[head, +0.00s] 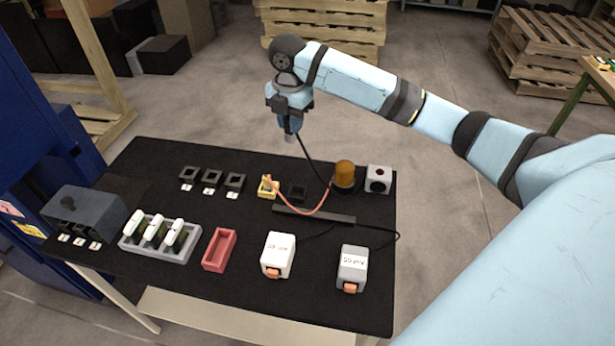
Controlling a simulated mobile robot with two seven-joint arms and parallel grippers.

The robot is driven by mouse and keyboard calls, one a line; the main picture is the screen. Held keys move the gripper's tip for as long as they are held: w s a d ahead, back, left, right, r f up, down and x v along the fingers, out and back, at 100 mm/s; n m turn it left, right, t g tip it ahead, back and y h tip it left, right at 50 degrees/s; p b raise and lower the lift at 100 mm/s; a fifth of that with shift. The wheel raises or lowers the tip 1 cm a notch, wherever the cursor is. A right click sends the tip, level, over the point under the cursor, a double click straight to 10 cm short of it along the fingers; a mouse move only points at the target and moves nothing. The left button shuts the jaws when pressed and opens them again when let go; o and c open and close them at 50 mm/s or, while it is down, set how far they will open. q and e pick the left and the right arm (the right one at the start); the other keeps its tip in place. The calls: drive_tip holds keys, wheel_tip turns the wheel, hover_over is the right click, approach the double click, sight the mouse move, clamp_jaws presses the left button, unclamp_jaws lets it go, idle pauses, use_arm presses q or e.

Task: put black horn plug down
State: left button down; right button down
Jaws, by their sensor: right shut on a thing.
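My right gripper (290,132) hangs above the back edge of the black table and is shut on the black horn plug. The plug is mostly hidden between the fingers; its black cable (313,162) runs down to the right towards the table. Below and nearer is an empty-looking black socket block (297,192). To its left, a yellow socket block (266,188) holds an orange plug with a red cable (312,213). A white box with a round black opening (378,179), perhaps the horn, stands at the back right. My left gripper is out of view.
An amber beacon (344,175) stands right of the black socket. A dark bar (314,215) lies in front. Nearer are a white box (278,252), a grey box (352,266), a red tray (219,250) and a rack (157,238). Several dark holders (212,178) stand back left.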

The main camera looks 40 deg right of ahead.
drive_tip(key=shift+s+d+f, duration=0.1)
drive_tip(key=shift+s+d, duration=0.25)
drive_tip(key=shift+s, duration=0.05)
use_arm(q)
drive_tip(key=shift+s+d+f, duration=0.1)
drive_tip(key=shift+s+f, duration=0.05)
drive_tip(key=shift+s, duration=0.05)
use_arm(e)
hover_over(298, 194)
wheel_tip(298, 194, down, 20)
drive_tip(key=shift+r, duration=0.1)
drive_tip(key=c, duration=1)
unclamp_jaws()
drive_tip(key=shift+f, duration=0.2)
wheel_tip(298, 194, up, 12)
drive_tip(key=shift+r, duration=0.2)
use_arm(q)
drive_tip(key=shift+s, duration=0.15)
use_arm(e)
drive_tip(key=shift+s+f, duration=0.1)
